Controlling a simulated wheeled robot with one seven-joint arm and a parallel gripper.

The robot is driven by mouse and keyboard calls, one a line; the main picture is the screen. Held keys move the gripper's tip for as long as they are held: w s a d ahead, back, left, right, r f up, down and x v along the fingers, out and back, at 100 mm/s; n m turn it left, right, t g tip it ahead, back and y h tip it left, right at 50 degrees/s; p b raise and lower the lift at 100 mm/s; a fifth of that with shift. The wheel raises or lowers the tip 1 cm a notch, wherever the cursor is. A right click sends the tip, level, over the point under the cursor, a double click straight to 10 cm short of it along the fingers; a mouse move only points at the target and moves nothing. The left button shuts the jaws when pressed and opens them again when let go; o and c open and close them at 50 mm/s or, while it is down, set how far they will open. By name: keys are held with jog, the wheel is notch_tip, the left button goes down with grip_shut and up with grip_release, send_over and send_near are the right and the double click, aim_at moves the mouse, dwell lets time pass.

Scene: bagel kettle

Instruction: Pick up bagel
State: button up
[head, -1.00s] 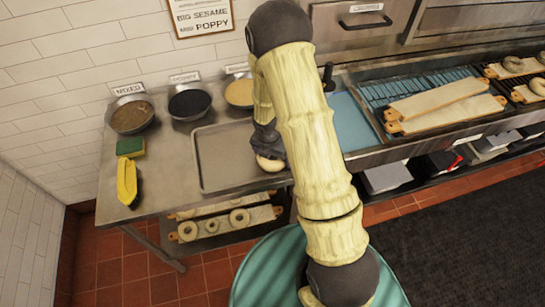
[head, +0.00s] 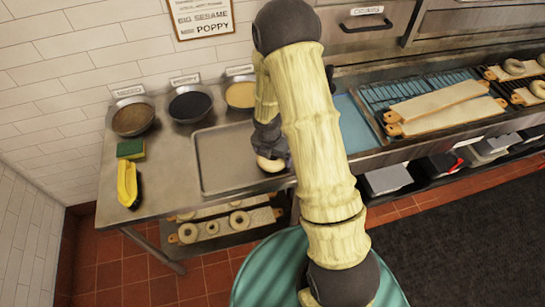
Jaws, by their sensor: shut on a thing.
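My gripper (head: 273,150) is at the right end of a grey metal tray on the steel table, mostly hidden behind my own arm. A pale bagel (head: 270,163) shows just below it, and the gripper is shut on it. Only part of the bagel is visible, and I cannot tell whether it touches the tray (head: 215,165) or is slightly above it. Other bagels (head: 238,219) lie on boards on the shelf under the table.
Bowls of toppings (head: 190,104) line the back of the table. A sponge (head: 130,149) and a yellow brush (head: 127,184) lie at the left. Boards (head: 438,102) rest on the rack at right, with more bagels (head: 514,66) beyond. The tray's left part is empty.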

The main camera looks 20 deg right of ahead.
notch_tip(320, 180, up, 9)
jog(key=shift+f+p, duration=0.15)
jog(key=shift+p, duration=0.15)
dwell(0.5)
